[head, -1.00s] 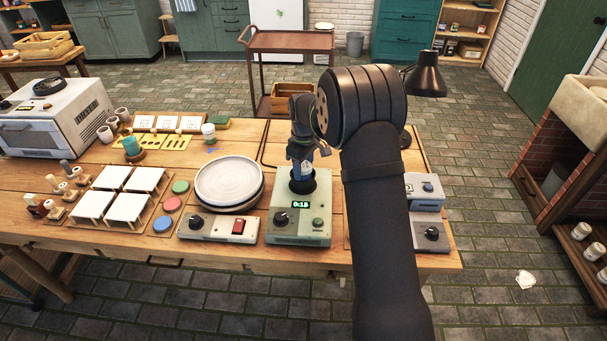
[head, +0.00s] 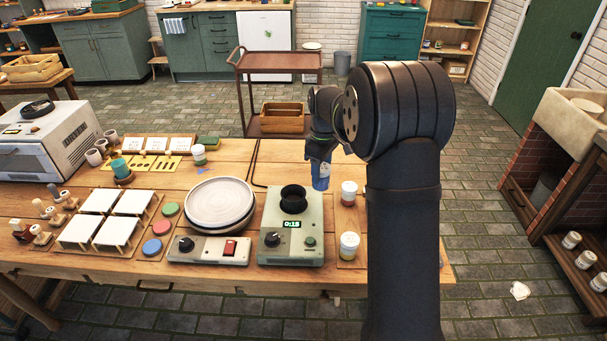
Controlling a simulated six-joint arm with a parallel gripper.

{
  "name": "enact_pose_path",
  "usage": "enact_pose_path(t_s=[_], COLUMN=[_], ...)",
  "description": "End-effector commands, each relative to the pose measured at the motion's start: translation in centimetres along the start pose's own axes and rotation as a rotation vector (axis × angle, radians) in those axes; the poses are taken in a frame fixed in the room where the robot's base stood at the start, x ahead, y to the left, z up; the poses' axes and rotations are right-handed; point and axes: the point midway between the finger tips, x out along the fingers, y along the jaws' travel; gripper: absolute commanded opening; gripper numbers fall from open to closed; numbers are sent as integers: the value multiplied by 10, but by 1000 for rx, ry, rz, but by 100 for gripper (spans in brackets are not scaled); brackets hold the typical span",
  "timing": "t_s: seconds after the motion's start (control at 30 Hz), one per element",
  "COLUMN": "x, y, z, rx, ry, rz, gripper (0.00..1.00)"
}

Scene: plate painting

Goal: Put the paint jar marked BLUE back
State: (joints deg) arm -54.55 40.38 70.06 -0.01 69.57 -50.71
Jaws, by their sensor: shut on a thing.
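My gripper (head: 320,155) is shut on a blue paint jar (head: 321,177) and holds it upright above the table. The jar has a pale label, too small to read. Two white-topped jars stand on a wooden board (head: 346,218) to the right of the machine: one with a reddish band (head: 349,193) and one with a yellow band (head: 349,245). My arm hides the table to their right.
A stacked round plate (head: 219,203) sits on a turntable with a control box (head: 209,249) left of the machine. Red, green and blue discs lie farther left.

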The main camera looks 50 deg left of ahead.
Motion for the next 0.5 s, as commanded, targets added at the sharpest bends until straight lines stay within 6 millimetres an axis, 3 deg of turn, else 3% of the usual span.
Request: enact_pose_path(t_s=[0.13,0.23,0.5], x=[-14,-12,37], y=[5,10,35], z=[21,32,76], rx=[2,18,217], ry=[1,-1,-1], rz=[1,-1,-2], gripper=[19,19,19])
